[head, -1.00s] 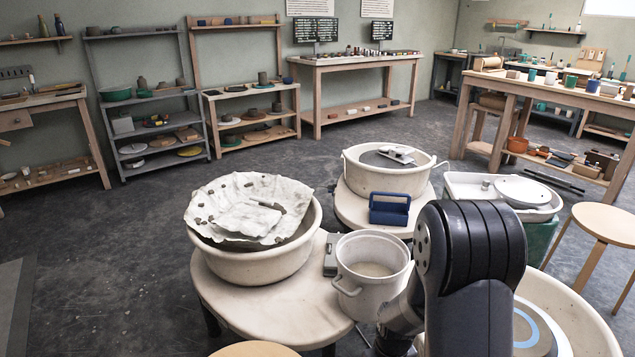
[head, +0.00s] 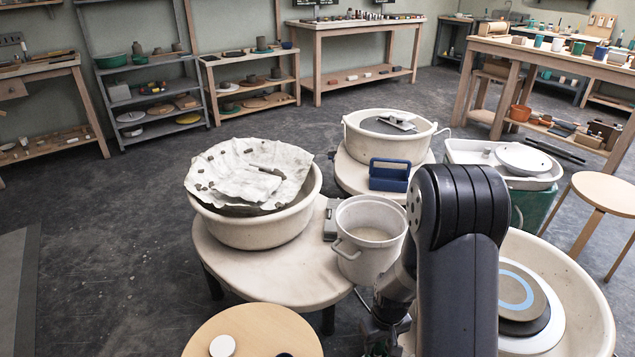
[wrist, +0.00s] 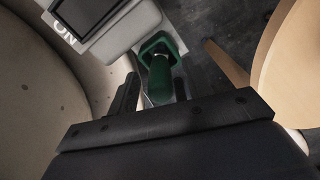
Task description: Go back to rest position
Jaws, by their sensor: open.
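My gripper (head: 378,338) hangs low in front of the near wheels, partly hidden behind my own dark arm link at the bottom of the head view. In the wrist view my gripper (wrist: 154,95) shows two dark fingers apart from each other. A green object (wrist: 160,75) with a wider angular top appears between and beyond the fingers. I cannot tell what it is or how far below it lies; the jaws are open and not closed on it.
A cream basin wall (wrist: 35,90) and a wooden stool (wrist: 292,70) flank my gripper. A wheel with a blue-ringed disc (head: 517,290) stands right of my arm. A white bucket (head: 367,237) and cloth-covered basin (head: 255,231) stand left. Open floor (head: 90,250) lies far left.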

